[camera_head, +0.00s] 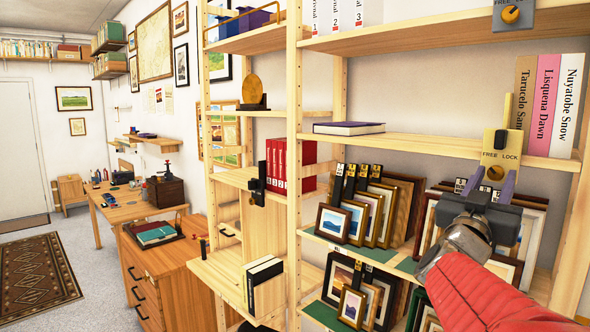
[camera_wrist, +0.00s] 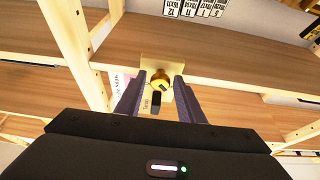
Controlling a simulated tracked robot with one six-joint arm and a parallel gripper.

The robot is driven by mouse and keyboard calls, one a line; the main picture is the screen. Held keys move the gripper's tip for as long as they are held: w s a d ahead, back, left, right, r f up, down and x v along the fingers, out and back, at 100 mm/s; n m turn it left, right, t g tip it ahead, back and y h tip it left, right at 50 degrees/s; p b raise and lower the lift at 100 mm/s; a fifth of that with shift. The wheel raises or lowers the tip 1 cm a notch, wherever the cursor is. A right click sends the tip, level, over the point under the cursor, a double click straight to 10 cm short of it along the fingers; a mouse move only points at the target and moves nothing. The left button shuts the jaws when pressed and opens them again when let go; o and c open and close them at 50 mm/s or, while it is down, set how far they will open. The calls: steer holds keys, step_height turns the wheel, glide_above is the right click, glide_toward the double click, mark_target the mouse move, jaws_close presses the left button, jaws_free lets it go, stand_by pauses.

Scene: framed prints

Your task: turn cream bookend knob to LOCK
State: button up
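The cream bookend (camera_head: 494,138) stands on the middle shelf at the right, left of several upright books. Its front plate carries the words FREE and LOCK. Its round yellow-orange knob (camera_head: 495,172) is low on the plate, and which word it points to cannot be read. My gripper (camera_head: 494,187) is open just in front of the knob, one finger on each side. In the wrist view the knob (camera_wrist: 160,80) shows between the tips of my gripper (camera_wrist: 157,87), with gaps beside it. The cream plate (camera_wrist: 163,62) is behind it.
Three books (camera_head: 542,105) stand right of the bookend. A similar grey bookend with an orange knob (camera_head: 510,14) is on the shelf above. A flat blue book (camera_head: 348,128) lies to the left. Framed prints (camera_head: 378,215) fill the shelf below. The shelf between flat book and bookend is clear.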

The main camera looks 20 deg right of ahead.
steer(key=shift+a, duration=0.1)
steer(key=c, duration=0.8)
steer(key=shift+m+g, duration=0.4)
steer(key=shift+m, duration=0.3)
steer(key=m+g, duration=0.1)
steer(key=m, duration=0.1)
steer(key=m+g+h, duration=0.1)
steer(key=m, duration=0.2)
steer(key=shift+w+r+g, duration=0.1)
steer(key=shift+w+g, duration=0.1)
steer(key=shift+g, duration=0.1)
steer(key=m+g, duration=0.1)
steer(key=m, duration=0.2)
steer(key=m+g, duration=0.1)
steer(key=m, duration=0.2)
steer(key=shift+w+r+g+y, duration=0.1)
steer(key=shift+g+y, duration=0.2)
steer(key=shift+g, duration=0.1)
steer(key=m+g, duration=0.1)
steer(key=m, duration=0.1)
steer(key=m+g+y, duration=0.1)
steer(key=m, duration=0.2)
steer(key=shift+w+a+r+m, duration=0.1)
steer(key=shift+m, duration=0.2)
steer(key=m+y, duration=0.2)
steer(key=m, duration=0.2)
steer(key=shift+r, duration=0.1)
steer(key=shift+m, duration=0.3)
